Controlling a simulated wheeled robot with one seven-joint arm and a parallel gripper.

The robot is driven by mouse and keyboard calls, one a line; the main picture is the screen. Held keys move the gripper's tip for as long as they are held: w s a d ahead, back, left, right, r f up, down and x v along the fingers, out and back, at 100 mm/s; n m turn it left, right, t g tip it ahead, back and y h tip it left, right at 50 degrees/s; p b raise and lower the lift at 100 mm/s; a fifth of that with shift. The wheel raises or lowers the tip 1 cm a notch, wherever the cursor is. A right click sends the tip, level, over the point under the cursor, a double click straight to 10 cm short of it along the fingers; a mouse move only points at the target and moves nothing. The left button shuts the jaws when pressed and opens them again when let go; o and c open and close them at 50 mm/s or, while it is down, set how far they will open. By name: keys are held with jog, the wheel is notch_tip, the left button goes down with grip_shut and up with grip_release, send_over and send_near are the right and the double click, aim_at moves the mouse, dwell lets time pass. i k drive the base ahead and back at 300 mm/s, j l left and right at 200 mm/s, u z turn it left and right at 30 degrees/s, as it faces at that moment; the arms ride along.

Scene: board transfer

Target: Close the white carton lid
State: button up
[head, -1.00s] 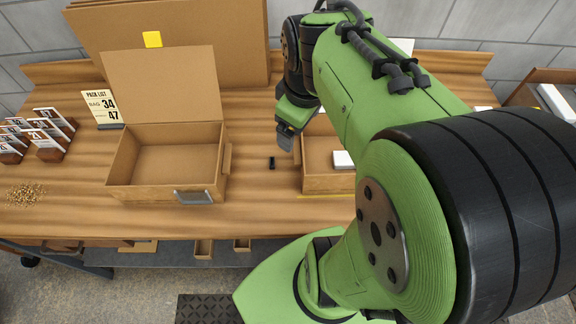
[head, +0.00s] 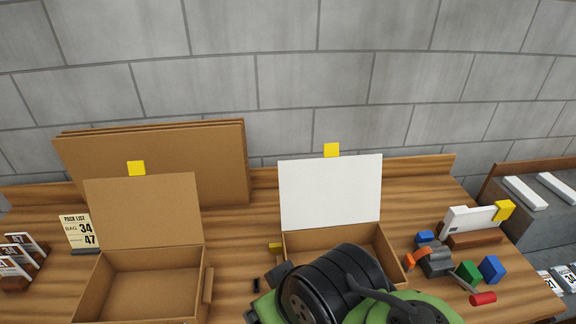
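The white carton lid (head: 331,193) stands open and upright at the back of the right-hand carton (head: 300,243), with a yellow tab (head: 332,150) on its top edge. The carton is brown inside, and my black and green arm covers much of its front and interior. The fingers of my gripper cannot be made out, so whether it is open or shut does not show. A second carton (head: 203,257) on the left has a brown lid (head: 145,211), also open and upright, with a yellow tab (head: 136,168).
Flat brown boards (head: 160,150) lean behind the left carton. A pack list card (head: 77,232) stands left of it. Right of the right carton lie a grey and orange tool (head: 437,262), blue blocks (head: 491,269), a green block (head: 468,271) and a red cylinder (head: 483,298).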

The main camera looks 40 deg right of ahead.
aim_at(332, 190)
jog(key=z, duration=1.25)
